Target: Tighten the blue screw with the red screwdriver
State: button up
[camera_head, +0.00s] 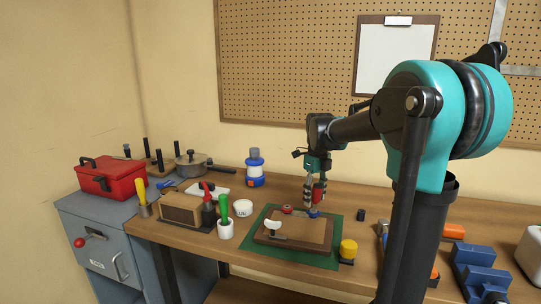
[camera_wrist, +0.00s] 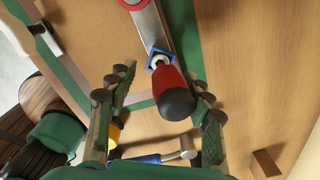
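The red screwdriver (camera_wrist: 172,88) with a black handle end stands between my gripper's fingers in the wrist view, tip down. Its tip meets the blue screw (camera_wrist: 160,58), whose square blue rim shows around it. My gripper (camera_wrist: 160,85) is open around the handle, with a visible gap on the left side; contact on the right is unclear. In the head view my gripper (camera_head: 315,195) points down over the board, with the red handle (camera_head: 319,191) partly hidden by the fingers. The blue screw (camera_head: 314,213) shows just below. A red screw (camera_head: 287,209) sits to its left.
The wooden board (camera_head: 290,235) lies on a green mat (camera_head: 258,225). A yellow-topped pot (camera_head: 348,249) and a white cup with a green handle (camera_head: 225,228) stand near it. A blue vise (camera_head: 478,270) is at the right. A small black cylinder (camera_head: 361,214) stands right of the mat.

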aim_at(316, 185)
jog(key=shift+r, duration=0.1)
jog(key=shift+r, duration=3.45)
